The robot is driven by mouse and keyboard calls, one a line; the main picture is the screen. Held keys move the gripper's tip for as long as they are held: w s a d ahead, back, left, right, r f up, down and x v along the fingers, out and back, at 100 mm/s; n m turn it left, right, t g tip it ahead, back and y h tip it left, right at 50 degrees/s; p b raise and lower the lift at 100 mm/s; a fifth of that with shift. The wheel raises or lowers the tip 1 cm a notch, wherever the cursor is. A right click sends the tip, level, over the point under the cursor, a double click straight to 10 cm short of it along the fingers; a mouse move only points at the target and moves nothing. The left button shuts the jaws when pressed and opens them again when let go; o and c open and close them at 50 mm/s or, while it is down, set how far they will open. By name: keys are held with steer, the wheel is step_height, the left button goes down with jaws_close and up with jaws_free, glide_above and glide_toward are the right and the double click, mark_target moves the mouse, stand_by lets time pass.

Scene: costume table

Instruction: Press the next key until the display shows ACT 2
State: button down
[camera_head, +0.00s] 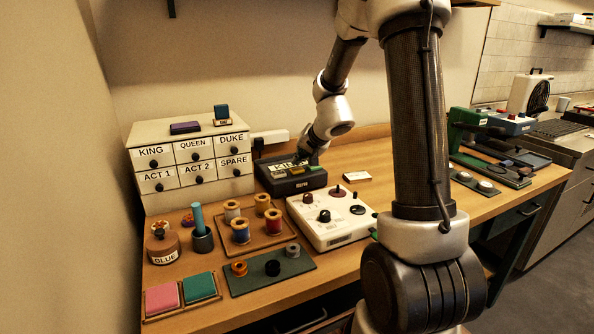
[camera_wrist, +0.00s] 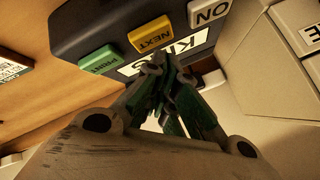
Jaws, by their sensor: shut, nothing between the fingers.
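The black label device (camera_head: 290,178) stands at the back of the table beside the white drawer cabinet. In the wrist view its dark body (camera_wrist: 85,28) shows upside down, with a yellow NEXT key (camera_wrist: 153,36), a green key (camera_wrist: 99,62) reading PRINT, and a white ON key (camera_wrist: 208,11). Its display (camera_wrist: 180,50) appears to read KING, partly covered by my fingers. My gripper (camera_wrist: 160,88) is shut and empty, its tips over the display, close to the NEXT key. Whether the tips touch the device I cannot tell. In the head view the gripper is over the device's top.
The drawer cabinet (camera_head: 190,160) with KING, QUEEN, DUKE, ACT 1, ACT 2 and SPARE labels stands left of the device. A white control panel (camera_head: 335,228), a spool tray (camera_head: 262,243) and a small white card (camera_head: 357,177) are nearby.

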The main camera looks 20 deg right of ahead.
mark_target(300, 168)
steer(key=shift+f, duration=0.15)
steer(key=shift+f, duration=0.3)
steer(key=shift+f, duration=0.45)
stand_by(0.6)
stand_by(0.3)
steer(key=shift+r, duration=0.9)
steer(key=shift+r, duration=2.5)
